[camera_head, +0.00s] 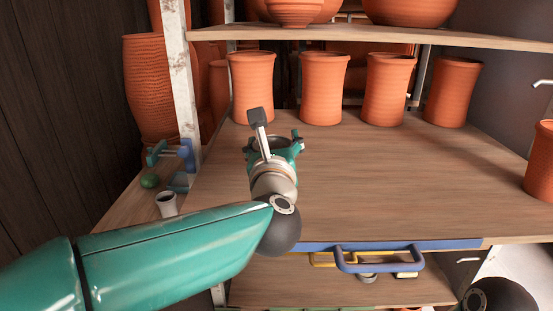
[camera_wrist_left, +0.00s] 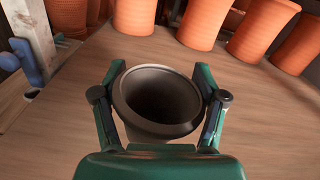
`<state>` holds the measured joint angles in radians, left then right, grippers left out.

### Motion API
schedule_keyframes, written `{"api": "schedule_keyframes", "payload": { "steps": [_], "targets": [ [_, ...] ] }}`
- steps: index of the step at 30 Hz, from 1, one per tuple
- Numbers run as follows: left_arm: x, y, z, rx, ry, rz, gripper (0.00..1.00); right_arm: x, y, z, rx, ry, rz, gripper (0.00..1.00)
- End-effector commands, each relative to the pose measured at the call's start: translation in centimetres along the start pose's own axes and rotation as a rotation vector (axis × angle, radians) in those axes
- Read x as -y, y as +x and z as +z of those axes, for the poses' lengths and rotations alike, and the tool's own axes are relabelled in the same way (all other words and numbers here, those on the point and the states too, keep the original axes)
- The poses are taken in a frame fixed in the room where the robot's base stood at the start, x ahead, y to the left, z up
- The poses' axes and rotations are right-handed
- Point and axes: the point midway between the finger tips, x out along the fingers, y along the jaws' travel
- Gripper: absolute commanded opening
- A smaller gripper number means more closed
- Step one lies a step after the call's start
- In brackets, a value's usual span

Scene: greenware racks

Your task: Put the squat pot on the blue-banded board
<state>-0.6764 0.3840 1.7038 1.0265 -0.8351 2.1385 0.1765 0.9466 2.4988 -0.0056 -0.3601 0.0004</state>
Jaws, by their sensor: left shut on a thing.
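My left gripper (camera_head: 273,142) reaches in over the left part of the blue-banded board (camera_head: 400,190), a wooden shelf board with a blue strip along its front edge. It is shut on a dark grey, round-mouthed pot, which I take to be the squat pot (camera_wrist_left: 158,100). In the left wrist view the pot sits upright between the two fingers, its mouth open and empty. In the head view the wrist and fingers hide most of it. I cannot tell whether its base touches the board. My right gripper does not show.
Several tall orange pots (camera_head: 320,90) stand along the back of the board, and another orange pot (camera_head: 540,165) at its right edge. A white metal post (camera_head: 178,80) rises at the left. A shelf (camera_head: 380,36) hangs above. The board's middle and right are clear.

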Motion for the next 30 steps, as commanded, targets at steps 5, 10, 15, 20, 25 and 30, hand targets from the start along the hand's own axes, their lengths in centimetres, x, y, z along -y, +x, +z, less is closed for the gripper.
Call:
{"api": "schedule_keyframes", "payload": {
  "steps": [5,10,15,20,25,30],
  "targets": [
    [-0.5,0.0,-2.5,-0.002,0.002,0.002,0.32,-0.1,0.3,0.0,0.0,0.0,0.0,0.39],
    [-0.6,0.0,-2.9,0.001,0.0,0.001,0.32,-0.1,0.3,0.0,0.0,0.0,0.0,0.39],
    [-0.6,0.0,-2.9,0.001,0.0,0.001,0.32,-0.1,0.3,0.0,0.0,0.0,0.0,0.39],
    [-0.6,0.0,-3.0,0.0,0.0,0.001,0.97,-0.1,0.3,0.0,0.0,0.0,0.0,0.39],
    [-0.6,0.0,-2.9,0.0,0.0,0.001,0.97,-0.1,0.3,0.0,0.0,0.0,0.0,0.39],
    [-0.6,0.0,-2.9,0.0,0.0,0.001,0.97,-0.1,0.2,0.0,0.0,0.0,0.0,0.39]
  ]
}}
